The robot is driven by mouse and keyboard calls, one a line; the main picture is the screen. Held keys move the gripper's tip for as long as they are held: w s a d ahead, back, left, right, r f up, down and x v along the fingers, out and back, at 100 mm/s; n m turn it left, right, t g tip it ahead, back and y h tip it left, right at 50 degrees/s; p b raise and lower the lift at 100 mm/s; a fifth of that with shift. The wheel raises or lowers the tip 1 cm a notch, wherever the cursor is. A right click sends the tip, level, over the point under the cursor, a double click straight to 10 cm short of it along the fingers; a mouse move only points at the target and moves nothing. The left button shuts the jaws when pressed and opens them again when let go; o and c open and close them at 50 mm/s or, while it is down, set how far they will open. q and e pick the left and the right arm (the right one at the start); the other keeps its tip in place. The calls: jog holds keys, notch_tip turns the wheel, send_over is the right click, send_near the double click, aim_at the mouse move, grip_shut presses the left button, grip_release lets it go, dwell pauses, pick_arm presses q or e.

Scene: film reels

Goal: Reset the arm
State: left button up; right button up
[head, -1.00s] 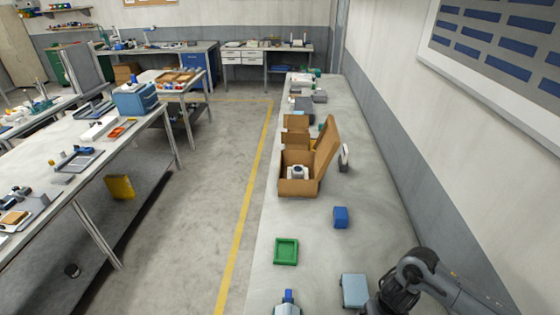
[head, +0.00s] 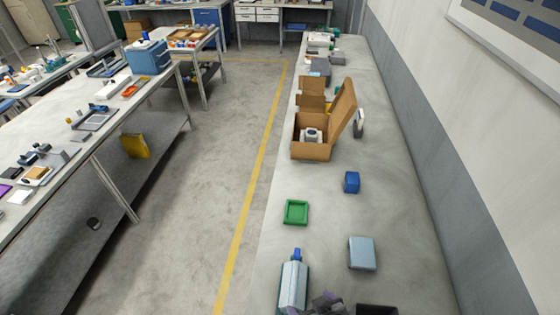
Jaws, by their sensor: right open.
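My right gripper (head: 325,303) shows only as a dark, cut-off shape at the bottom edge of the head view. It is open, just right of a pale grey-blue item with a blue top (head: 293,283) on the long bench. I see nothing between its fingers, though much of it is outside the picture. My left gripper is not in view.
The bench (head: 405,235) also holds a light blue box (head: 362,254), a green tray (head: 296,212), a small blue block (head: 352,182) and an open cardboard box (head: 311,151) with a white item inside. A dark object (head: 377,310) is cut off below.

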jog(key=s+d+m+g+h, duration=0.2)
jog(key=s+d+g+h, duration=0.15)
jog(key=s+d, duration=1.05)
notch_tip(320, 180, up, 13)
jog(key=w+p, duration=0.1)
jog(key=p, duration=1.3)
jog(key=shift+f, duration=0.15)
jog(key=shift+y, duration=0.25)
